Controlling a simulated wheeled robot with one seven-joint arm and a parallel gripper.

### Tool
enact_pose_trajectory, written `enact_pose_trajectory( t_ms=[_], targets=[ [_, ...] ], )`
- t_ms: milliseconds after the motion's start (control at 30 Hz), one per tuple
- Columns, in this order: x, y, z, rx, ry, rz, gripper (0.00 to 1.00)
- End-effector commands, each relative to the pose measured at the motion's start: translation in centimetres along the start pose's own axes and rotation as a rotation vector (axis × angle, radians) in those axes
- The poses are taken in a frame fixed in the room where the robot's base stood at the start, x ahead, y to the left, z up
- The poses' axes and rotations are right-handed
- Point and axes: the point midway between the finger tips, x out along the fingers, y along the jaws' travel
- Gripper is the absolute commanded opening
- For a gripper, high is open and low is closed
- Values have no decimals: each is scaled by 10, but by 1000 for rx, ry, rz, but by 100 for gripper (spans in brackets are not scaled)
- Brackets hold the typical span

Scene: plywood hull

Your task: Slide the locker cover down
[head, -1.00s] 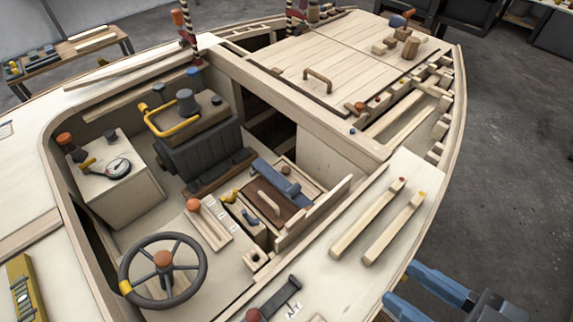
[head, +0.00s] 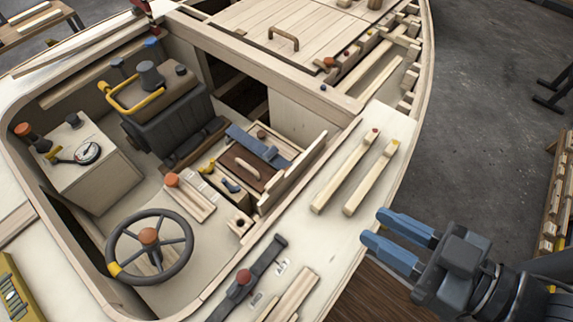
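A dark brown panel (head: 236,160) with a pale wooden handle (head: 247,168) sits in a pale wooden box inside the cockpit; it looks like the locker cover, though I cannot be sure. A blue bar (head: 257,144) lies across its upper side. A raised pale board (head: 292,172) stands along the box's right side. My gripper (head: 373,228) is at the lower right, with two blue fingers apart and nothing between them. It is beside the hull's right edge, well away from the panel.
A steering wheel (head: 150,247), an orange-knobbed lever (head: 172,180) and a black engine-like block (head: 168,120) are left of the box. Two wooden bars (head: 345,172) and a dark latch-like strap (head: 248,280) lie on the right side deck.

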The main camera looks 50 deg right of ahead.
Motion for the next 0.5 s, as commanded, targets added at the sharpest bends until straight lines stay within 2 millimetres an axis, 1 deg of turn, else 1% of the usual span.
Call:
enact_pose_trajectory(
  t_ms=[33,167,300,333,500],
  targets=[
    [8,-4,2,45,3,6,27],
    [37,-20,5,241,6,18,15],
    [77,-43,4,501,5,7,1],
    [86,-48,3,555,4,1,0],
    [134,-78,-12,840,-4,-56,0]
  ],
)
